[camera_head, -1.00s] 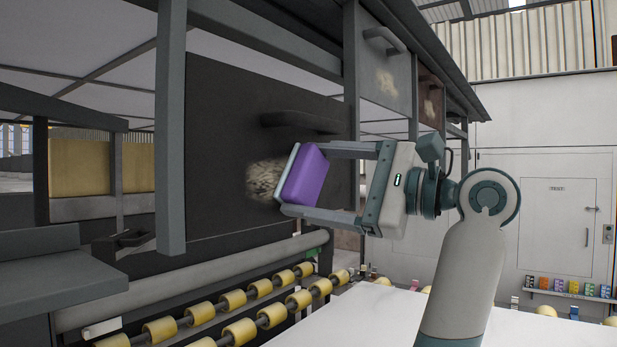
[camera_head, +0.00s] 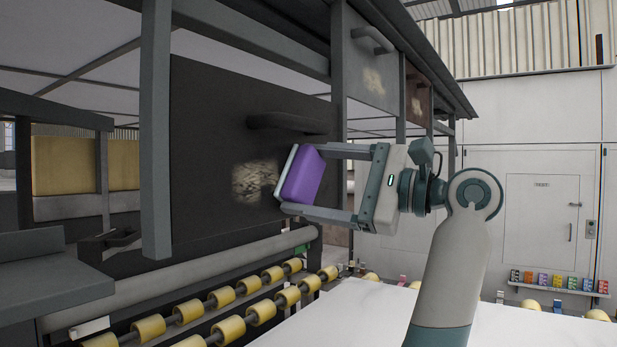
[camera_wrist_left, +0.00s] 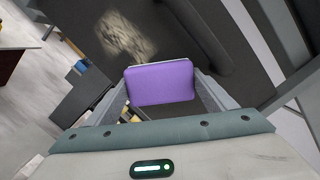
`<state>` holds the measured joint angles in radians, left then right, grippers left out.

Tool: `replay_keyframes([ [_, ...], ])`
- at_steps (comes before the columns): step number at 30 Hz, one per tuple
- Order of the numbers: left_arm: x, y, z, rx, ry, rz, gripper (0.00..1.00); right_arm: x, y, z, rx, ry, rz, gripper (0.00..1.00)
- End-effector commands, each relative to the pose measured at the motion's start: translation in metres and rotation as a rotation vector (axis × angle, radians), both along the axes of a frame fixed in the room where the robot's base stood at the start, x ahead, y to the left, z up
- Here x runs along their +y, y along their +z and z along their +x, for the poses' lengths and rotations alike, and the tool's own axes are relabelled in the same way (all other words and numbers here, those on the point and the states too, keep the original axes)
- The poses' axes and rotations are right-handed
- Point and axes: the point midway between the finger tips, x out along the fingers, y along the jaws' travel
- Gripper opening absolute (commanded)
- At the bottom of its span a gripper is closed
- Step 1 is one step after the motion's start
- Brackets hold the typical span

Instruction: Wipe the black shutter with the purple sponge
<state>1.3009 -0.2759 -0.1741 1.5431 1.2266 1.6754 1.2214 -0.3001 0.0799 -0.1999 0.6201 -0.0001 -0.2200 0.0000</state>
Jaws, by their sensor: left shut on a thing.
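The black shutter (camera_head: 215,120) hangs at the left centre of the head view, with a dark bar handle (camera_head: 288,123). A pale, mottled dirt patch (camera_head: 254,181) marks its face. The patch also shows in the left wrist view (camera_wrist_left: 124,36). My left gripper (camera_head: 296,178) is shut on the purple sponge (camera_head: 303,175), which also shows in the left wrist view (camera_wrist_left: 160,83). The sponge is in front of the shutter, just right of the patch and below the handle. I cannot tell whether it touches the shutter. My right gripper is not in view.
A grey post (camera_head: 156,130) stands left of the shutter. Yellow rollers (camera_head: 229,327) run below it, beside a white slab (camera_head: 360,318). Other panels with pale patches, one grey (camera_head: 356,60) and one brown (camera_head: 419,90), are behind to the right.

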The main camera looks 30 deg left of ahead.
Motion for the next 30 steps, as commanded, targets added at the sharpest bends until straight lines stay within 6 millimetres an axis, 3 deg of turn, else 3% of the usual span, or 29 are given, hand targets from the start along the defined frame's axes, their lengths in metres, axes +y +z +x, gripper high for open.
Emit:
replay_keyframes([
  [11, 0.001, 0.000, 0.003, 0.001, -0.002, -0.001, 0.59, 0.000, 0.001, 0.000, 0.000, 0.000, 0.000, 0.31],
  [24, -0.004, 0.000, 0.030, 0.003, -0.001, -0.001, 0.59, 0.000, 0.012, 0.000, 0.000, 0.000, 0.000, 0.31],
  [30, -0.004, -0.001, 0.032, 0.000, -0.002, -0.001, 0.59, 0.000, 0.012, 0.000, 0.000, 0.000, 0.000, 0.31],
])
